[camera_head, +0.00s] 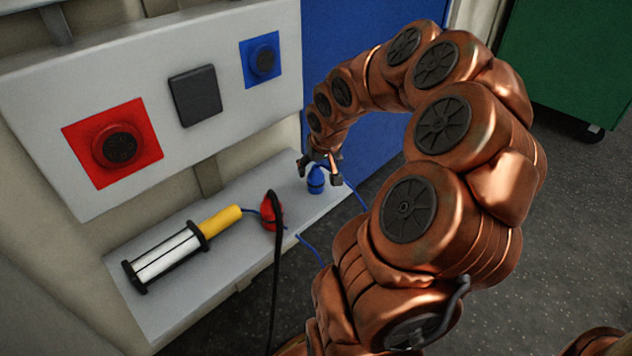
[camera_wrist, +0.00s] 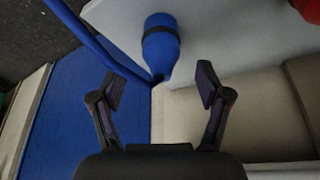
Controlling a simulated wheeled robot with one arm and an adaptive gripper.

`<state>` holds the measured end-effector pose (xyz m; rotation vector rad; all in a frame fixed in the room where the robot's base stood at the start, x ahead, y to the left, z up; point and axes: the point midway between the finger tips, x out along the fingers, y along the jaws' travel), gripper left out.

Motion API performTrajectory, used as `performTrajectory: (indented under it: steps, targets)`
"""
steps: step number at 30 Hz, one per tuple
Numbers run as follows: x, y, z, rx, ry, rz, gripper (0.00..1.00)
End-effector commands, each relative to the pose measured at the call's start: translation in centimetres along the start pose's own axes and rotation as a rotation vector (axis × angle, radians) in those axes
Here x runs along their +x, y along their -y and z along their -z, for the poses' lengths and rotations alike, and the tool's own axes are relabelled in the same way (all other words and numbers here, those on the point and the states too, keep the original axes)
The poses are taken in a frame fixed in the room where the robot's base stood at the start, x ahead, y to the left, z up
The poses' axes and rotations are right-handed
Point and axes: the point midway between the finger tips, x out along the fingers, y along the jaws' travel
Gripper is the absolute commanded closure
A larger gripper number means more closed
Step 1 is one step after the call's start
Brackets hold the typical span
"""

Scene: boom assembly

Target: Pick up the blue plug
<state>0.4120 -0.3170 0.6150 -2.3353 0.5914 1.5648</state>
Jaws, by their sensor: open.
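The blue plug (camera_head: 316,180) stands upright on the grey shelf (camera_head: 185,297), near its right end. A blue cable runs from it over the shelf edge. My gripper (camera_head: 320,174) is at the plug from above, with its fingers apart. In the wrist view the blue plug (camera_wrist: 161,48) shows at the top middle, with a dark band around it. The open fingers of my gripper (camera_wrist: 162,90) are below it in the picture, one to each side, and its tip points between them. I see no finger touching the plug.
A red plug (camera_head: 272,211) with a black cable and a yellow-handled lamp (camera_head: 180,248) lie to the left on the shelf. The wall panel (camera_head: 215,85) above carries a red socket (camera_head: 112,145), a black square cover (camera_head: 195,95) and a blue socket (camera_head: 261,60).

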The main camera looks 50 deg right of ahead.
Motion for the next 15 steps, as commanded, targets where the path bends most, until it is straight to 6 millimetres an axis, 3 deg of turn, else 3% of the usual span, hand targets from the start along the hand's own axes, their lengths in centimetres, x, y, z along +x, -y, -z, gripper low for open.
performTrajectory:
  steps: [10,15]
  targets:
    - [4.2,0.2,-0.3,0.0,0.0,0.001,0.24]
    - [5.1,0.2,-0.2,0.0,-0.001,0.001,0.24]
